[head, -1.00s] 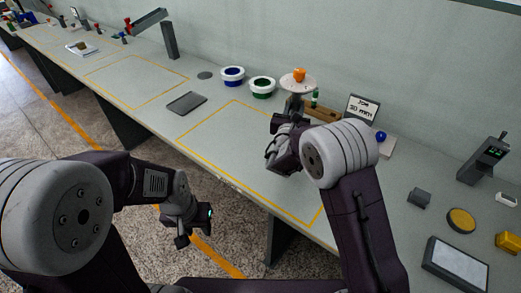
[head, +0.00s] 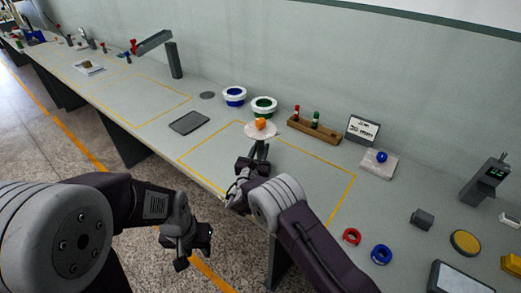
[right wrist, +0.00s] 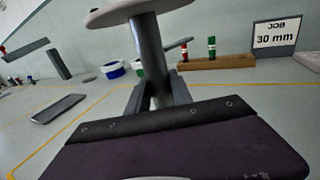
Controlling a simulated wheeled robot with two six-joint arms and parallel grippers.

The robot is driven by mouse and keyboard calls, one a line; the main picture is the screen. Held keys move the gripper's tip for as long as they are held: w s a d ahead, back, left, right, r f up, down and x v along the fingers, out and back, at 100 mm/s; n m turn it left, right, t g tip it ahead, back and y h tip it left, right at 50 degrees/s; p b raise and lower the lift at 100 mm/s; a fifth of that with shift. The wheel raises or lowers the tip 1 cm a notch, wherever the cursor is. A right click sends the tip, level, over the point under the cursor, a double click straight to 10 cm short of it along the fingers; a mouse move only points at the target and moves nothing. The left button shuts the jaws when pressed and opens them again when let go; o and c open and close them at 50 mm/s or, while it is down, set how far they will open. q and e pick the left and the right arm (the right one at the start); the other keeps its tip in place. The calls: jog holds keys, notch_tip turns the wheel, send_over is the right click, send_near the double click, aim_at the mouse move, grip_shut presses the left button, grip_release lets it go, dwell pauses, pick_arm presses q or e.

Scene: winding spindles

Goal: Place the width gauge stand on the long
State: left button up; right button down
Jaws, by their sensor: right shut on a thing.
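My right gripper (head: 254,163) is shut on a grey post (right wrist: 150,55) with a round pale disc (head: 262,134) on top. An orange piece (head: 260,124) sits on the disc. The post looks upright, over the nearer yellow-outlined area (head: 318,175); I cannot tell whether its foot touches the bench. My left gripper (head: 186,256) hangs low in front of the bench, away from the objects; its jaws are unclear.
A wooden block (head: 315,130) with red and green pegs, a job sign reading 30 mm (right wrist: 275,34) and a blue ball on a pale block (head: 377,167) stand behind. Red (head: 352,236) and blue (head: 381,254) rings lie right. A dark tray (head: 190,122) lies left.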

jog(key=shift+f, duration=0.15)
jog(key=c, duration=1.1)
grip_release()
jog(key=shift+c, duration=0.2)
jog(key=shift+r, duration=0.25)
jog(key=p+v, duration=0.3)
jog(key=v, duration=0.9)
jog(key=shift+f, duration=0.2)
